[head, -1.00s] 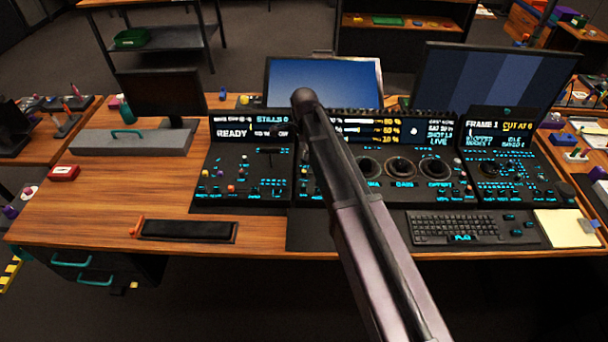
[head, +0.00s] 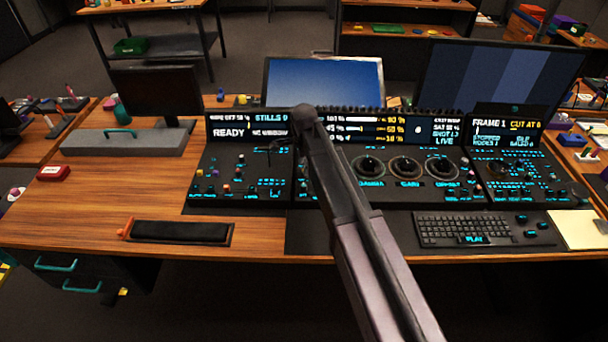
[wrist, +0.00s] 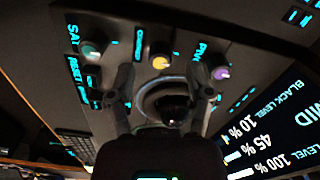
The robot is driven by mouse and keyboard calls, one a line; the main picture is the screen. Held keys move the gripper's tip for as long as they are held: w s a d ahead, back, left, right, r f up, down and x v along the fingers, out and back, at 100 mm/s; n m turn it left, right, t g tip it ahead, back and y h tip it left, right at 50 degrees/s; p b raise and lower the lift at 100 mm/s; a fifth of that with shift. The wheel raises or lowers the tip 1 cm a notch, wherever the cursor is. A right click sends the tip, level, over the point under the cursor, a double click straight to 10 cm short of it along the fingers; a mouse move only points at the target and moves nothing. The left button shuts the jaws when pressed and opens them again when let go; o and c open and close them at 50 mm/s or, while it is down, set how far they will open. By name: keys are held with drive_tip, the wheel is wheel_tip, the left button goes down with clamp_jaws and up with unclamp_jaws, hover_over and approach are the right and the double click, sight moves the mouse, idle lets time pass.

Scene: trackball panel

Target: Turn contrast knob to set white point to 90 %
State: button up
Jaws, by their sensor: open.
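In the wrist view a yellow knob (wrist: 160,62) stands on the dark panel, with a blurred label beside it that may read contrast. A teal knob (wrist: 91,50) by the SAT label and a purple knob (wrist: 220,73) flank it. My gripper (wrist: 164,88) is open, its two fingers apart and empty. The fingertips are short of the yellow knob in the picture, over a trackball (wrist: 172,104) in its ring. The level display (wrist: 268,128) appears tilted and reads 10 %, 45 % and 100 %. In the head view my arm hides the gripper and these knobs.
More trackballs (head: 405,168) lie right of my arm, with a keyboard (head: 465,229) in front. Monitors (head: 323,82) stand behind the console. The wooden desktop (head: 110,205) has clear room at left, around a black wrist rest (head: 180,232).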

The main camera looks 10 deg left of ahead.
drive_tip(key=shift+f+b, duration=0.8)
drive_tip(key=shift+f, duration=0.3)
clamp_jaws()
